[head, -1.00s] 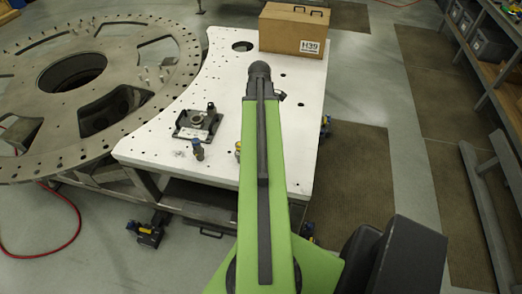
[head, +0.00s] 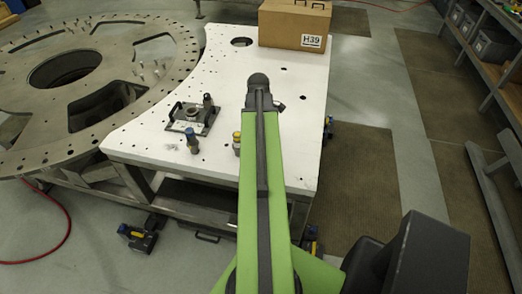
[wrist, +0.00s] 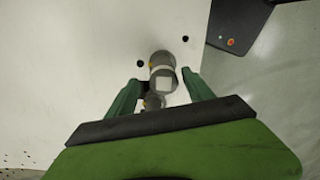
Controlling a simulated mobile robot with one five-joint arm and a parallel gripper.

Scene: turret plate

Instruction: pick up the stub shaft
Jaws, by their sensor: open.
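In the wrist view a grey stepped cylinder with a pale square patch and a yellowish band (wrist: 163,70) appears to be the stub shaft. It shows over the white table, between and just beyond my fingertips. My gripper (wrist: 160,88) is open, with one green finger on each side of it and visible gaps. A smaller grey round part (wrist: 153,102) shows nearer the palm; I cannot tell if it belongs to the same piece.
The white table (head: 285,110) holds a dark fixture (head: 193,117), a blue-banded post (head: 192,140), a yellow-topped piece (head: 237,142) close beside my arm and a cardboard box (head: 296,24) at the back. A large metal ring (head: 150,110) stands at left.

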